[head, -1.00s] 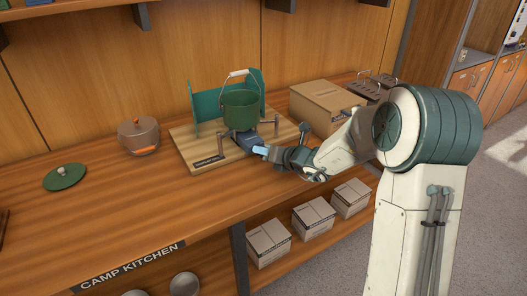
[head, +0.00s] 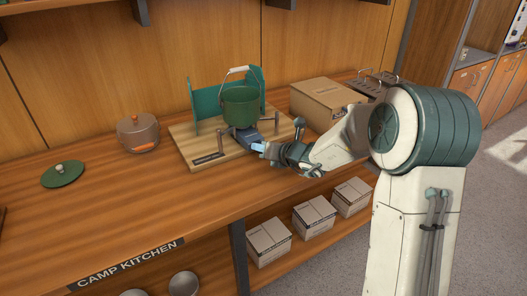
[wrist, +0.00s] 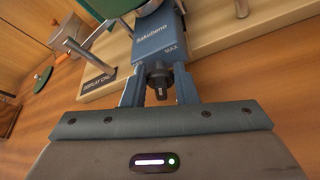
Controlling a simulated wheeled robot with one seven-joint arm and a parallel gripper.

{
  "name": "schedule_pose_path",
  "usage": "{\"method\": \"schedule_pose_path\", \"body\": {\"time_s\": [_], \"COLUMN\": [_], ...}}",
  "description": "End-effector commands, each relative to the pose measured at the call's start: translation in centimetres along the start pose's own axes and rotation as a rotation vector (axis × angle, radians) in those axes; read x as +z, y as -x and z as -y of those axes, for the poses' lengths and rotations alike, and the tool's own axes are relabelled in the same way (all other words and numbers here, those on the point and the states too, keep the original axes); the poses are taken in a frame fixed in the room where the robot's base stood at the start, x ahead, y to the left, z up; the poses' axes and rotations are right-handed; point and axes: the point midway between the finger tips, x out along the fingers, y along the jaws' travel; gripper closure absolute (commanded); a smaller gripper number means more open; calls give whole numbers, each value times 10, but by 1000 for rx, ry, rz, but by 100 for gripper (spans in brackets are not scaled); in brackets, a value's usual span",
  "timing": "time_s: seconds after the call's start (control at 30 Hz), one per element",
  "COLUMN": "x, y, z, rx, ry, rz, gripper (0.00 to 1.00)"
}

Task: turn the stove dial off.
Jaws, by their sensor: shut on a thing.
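The stove (head: 246,136) is a blue-grey block under a green pot (head: 240,106) on a wooden display board. In the wrist view its blue body (wrist: 160,42) bears the word MAX near its front edge. The black stove dial (wrist: 159,79) sticks out of that front face, with a pale mark on its end. My gripper (wrist: 159,72) has one finger on each side of the dial and is shut on it. In the head view my gripper (head: 259,147) is at the front of the stove, and the dial is hidden there.
A teal windscreen (head: 208,104) stands behind the pot. The wooden board (head: 190,143) carries short posts beside the stove. A lidded pot (head: 138,133) and a green lid (head: 63,174) lie left. A cardboard box (head: 327,101) stands behind my arm. The front counter is clear.

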Motion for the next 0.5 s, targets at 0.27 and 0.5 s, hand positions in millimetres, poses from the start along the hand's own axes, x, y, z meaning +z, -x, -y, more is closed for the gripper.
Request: {"method": "schedule_pose_path", "body": {"time_s": [0.27, 0.5], "x": [-7, -9], "y": [-3, -4], "z": [0, -2], "rx": [-71, -150], "ry": [180, 371], "rz": [4, 4], "gripper": [97, 97]}}
